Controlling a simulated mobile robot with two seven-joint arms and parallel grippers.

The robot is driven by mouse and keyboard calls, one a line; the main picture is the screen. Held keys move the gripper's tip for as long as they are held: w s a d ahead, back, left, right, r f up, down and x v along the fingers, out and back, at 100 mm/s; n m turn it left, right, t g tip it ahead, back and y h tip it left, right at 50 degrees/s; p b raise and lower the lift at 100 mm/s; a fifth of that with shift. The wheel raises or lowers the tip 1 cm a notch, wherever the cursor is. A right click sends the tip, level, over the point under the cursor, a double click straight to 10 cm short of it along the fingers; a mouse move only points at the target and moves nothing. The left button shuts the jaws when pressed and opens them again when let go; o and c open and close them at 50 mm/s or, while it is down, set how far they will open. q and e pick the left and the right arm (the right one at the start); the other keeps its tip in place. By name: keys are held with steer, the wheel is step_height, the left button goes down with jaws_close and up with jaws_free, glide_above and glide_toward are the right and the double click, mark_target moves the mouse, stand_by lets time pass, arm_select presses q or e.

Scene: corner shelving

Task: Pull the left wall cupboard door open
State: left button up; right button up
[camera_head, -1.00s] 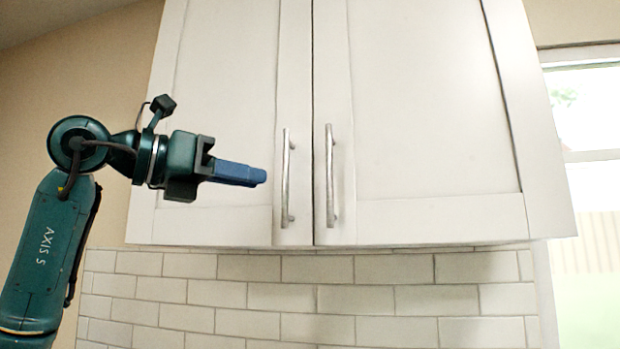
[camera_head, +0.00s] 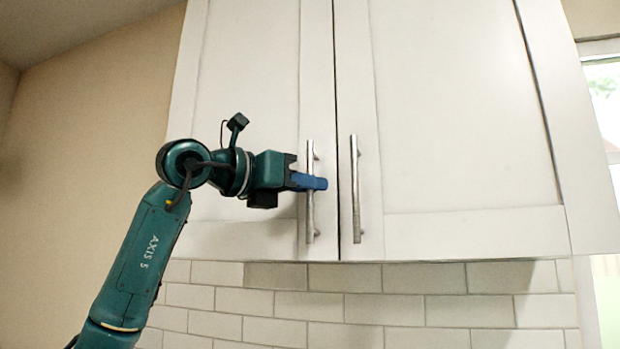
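The white wall cupboard has two doors, and both look closed. The left door (camera_head: 250,80) has a vertical silver bar handle (camera_head: 310,220) near its right edge. My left gripper (camera_head: 318,183) reaches in from the left, and its blue fingers cross the middle of that handle and hide part of it. Only one finger shows clearly, so I cannot tell whether the fingers are open or shut around the handle. My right gripper is not in view.
The right door (camera_head: 460,100) has its own silver handle (camera_head: 355,190), close to the right of my fingers. White wall tiles (camera_head: 390,305) lie below the cupboard. A window (camera_head: 605,110) is at the right edge, and bare beige wall (camera_head: 80,180) is on the left.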

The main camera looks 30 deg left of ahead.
arm_select(q)
steer(key=shift+w+d, duration=0.15)
steer(key=shift+w, duration=0.2)
steer(key=shift+c, duration=0.3)
jaws_close()
